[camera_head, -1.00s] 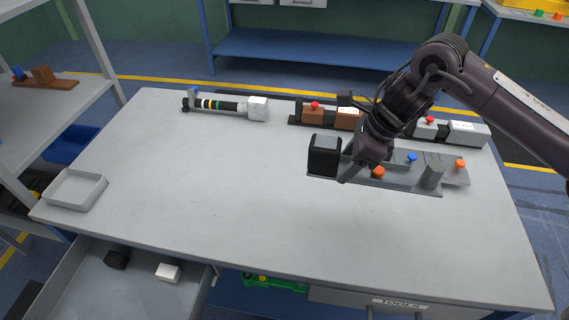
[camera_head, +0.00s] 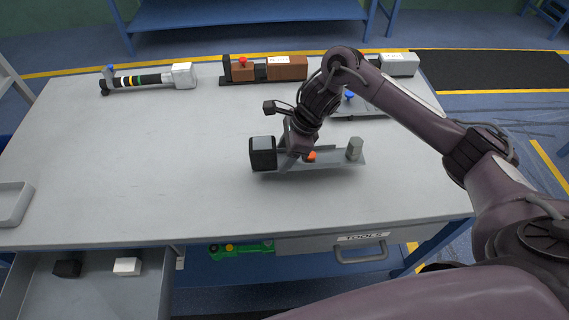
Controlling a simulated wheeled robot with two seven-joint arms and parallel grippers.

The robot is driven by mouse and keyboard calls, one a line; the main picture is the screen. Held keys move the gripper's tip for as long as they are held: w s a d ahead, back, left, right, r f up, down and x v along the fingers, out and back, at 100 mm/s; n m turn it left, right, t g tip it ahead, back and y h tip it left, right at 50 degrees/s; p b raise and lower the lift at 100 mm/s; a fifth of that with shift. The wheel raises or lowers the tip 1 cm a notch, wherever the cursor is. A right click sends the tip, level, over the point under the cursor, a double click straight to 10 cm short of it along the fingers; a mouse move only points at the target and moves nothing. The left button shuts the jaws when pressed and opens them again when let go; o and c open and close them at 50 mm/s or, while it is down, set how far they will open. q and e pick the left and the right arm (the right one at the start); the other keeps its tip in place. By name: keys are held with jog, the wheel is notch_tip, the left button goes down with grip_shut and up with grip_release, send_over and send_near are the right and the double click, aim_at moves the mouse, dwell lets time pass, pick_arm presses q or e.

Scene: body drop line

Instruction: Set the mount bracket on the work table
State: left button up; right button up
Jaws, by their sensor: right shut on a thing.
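The mount bracket (camera_head: 335,163) is a flat grey plate with a black block at its left end, an orange knob and a grey upright cylinder near its right end. My right gripper (camera_head: 291,156) comes down from above and is shut on it, just right of the black block; its fingers hide part of the plate. The bracket is level, over the front middle-right part of the work table (camera_head: 130,190). I cannot tell whether it touches the table top. My left gripper is out of view.
At the back stand a black-banded tool with a white block (camera_head: 148,79), a brown block fixture (camera_head: 262,69) and a grey box (camera_head: 398,64). A grey fixture with a blue knob (camera_head: 349,95) is partly behind my arm. A tray (camera_head: 14,203) sits left. A drawer is open below. The table's left middle is clear.

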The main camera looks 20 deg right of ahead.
notch_tip(320, 180, down, 3)
jog(key=shift+a+b, duration=0.1)
jog(key=shift+b, duration=0.35)
jog(key=shift+f, duration=0.35)
jog(key=o, duration=1.4)
jog(key=shift+c, duration=0.2)
jog(key=p+v, duration=0.2)
jog(key=v, duration=1)
